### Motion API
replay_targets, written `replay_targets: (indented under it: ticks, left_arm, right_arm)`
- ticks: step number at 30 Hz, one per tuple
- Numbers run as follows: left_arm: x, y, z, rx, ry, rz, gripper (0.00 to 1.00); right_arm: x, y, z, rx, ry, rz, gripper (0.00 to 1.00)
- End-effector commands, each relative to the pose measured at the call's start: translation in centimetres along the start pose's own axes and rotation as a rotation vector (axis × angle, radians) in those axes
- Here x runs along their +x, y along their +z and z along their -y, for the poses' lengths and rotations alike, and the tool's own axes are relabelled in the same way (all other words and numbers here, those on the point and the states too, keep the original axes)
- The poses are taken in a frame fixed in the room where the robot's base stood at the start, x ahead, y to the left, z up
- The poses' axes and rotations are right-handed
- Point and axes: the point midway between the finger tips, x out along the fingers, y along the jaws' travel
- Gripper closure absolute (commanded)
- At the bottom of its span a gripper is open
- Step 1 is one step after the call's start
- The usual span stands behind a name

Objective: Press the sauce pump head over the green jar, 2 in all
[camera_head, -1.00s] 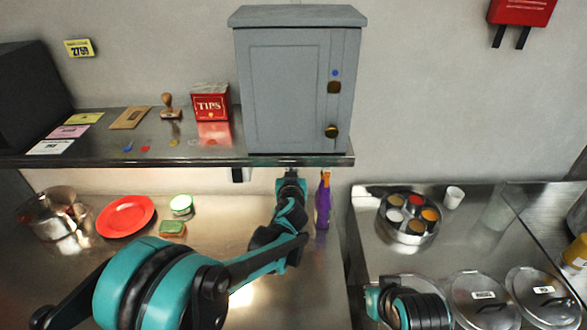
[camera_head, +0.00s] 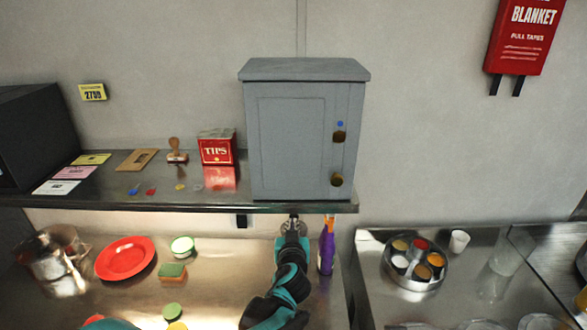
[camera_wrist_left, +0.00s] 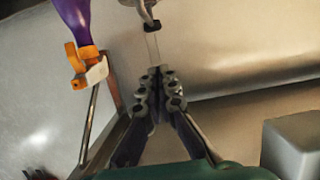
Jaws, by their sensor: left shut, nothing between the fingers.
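My left gripper (camera_head: 293,226) is shut and empty just below the front edge of the shelf, beside a purple bottle with an orange top (camera_head: 326,248). In the left wrist view the closed fingertips (camera_wrist_left: 160,76) point at a pale, clear-looking stem (camera_wrist_left: 153,48) with a dark ring and a grey metal part above it. I cannot tell whether this is the pump head. The purple bottle's orange trigger (camera_wrist_left: 85,66) is left of the fingers. A small white container with green (camera_head: 182,247) stands on the counter; I cannot tell if it is the green jar. My right gripper is out of view.
A grey cabinet (camera_head: 303,135) stands on the metal shelf (camera_head: 110,190), which overhangs the counter. A red plate (camera_head: 126,260), a sponge (camera_head: 172,271) and a metal pot (camera_head: 50,262) are at the left. A round spice tin (camera_head: 392,275) is at the right.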

Motion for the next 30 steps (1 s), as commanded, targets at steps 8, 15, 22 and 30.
replay_targets:
  ticks: [8,15,22,30]
  left_arm:
    - [-4.2,1.9,7.8,0.007,-0.105,0.141,1.0]
    - [-12.4,7.6,15.3,0.013,-0.163,0.378,1.0]
    - [-20.7,14.8,17.9,0.006,-0.109,0.584,1.0]
    - [-25.9,19.7,17.4,-0.001,-0.013,0.695,1.0]
  right_arm:
    - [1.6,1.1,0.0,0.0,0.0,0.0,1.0]
    - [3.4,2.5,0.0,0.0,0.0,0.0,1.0]
    - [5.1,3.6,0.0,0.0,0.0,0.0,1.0]
    - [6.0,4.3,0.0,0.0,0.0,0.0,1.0]
